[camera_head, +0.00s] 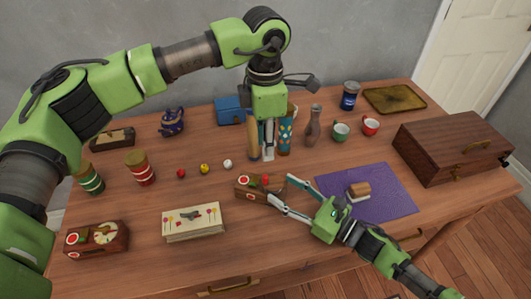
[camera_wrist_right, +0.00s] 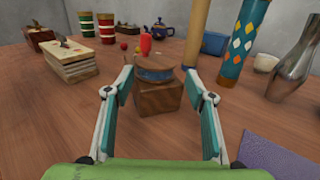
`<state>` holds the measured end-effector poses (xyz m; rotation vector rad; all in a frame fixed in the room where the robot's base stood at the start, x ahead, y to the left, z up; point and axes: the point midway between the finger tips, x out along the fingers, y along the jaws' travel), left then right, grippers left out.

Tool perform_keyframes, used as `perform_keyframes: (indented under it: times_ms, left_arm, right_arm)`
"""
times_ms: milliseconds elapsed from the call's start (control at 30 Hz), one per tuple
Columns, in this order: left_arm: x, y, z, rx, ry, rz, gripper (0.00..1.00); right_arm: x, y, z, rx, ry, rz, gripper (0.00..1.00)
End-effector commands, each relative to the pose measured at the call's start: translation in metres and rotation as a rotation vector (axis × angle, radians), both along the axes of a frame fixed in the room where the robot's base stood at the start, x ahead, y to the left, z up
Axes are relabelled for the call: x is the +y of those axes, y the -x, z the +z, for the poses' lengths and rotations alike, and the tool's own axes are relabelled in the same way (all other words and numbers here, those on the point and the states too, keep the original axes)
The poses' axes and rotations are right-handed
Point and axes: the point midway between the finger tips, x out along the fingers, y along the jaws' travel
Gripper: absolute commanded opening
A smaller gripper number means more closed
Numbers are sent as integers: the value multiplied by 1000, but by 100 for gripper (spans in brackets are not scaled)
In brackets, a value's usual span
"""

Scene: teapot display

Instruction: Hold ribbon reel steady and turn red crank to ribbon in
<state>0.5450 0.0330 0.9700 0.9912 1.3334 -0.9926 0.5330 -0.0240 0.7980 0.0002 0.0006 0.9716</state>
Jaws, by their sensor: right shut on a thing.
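The ribbon reel (camera_head: 245,190) is a small wooden box near the middle of the table. In the right wrist view its wooden base (camera_wrist_right: 158,98) carries a round spool with blue ribbon (camera_wrist_right: 154,75). The red crank (camera_wrist_right: 145,44) stands up at the spool's far side; its knob also shows in the head view (camera_head: 265,180). My right gripper (camera_head: 279,189) comes in from the lower right and is shut on the reel, a finger at each side. My left gripper (camera_head: 267,153) points down behind the reel, apart from the crank. Whether its fingers are closed is unclear.
A tan cylinder (camera_head: 252,138) and a blue patterned cylinder (camera_head: 286,140) stand close to my left gripper. A purple cloth (camera_head: 385,195) with a small block lies right of the reel. Small red, yellow and white balls and a card stack (camera_head: 194,222) lie left.

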Motion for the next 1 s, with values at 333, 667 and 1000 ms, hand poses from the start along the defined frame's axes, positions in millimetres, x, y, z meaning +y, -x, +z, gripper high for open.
perform_keyframes:
  times_ms: [333, 667, 1000]
  left_arm:
    - [0, 0, 5, 1, 0, 0, 28]
    - [0, 0, 4, 1, 0, 0, 28]
    - [0, 0, 4, 1, 0, 0, 28]
  right_arm:
    - [0, 0, 1, -1, -2, 0, 19]
    - [0, 0, 1, -1, -1, 0, 70]
    - [-13, 9, -1, 1, 0, -1, 70]
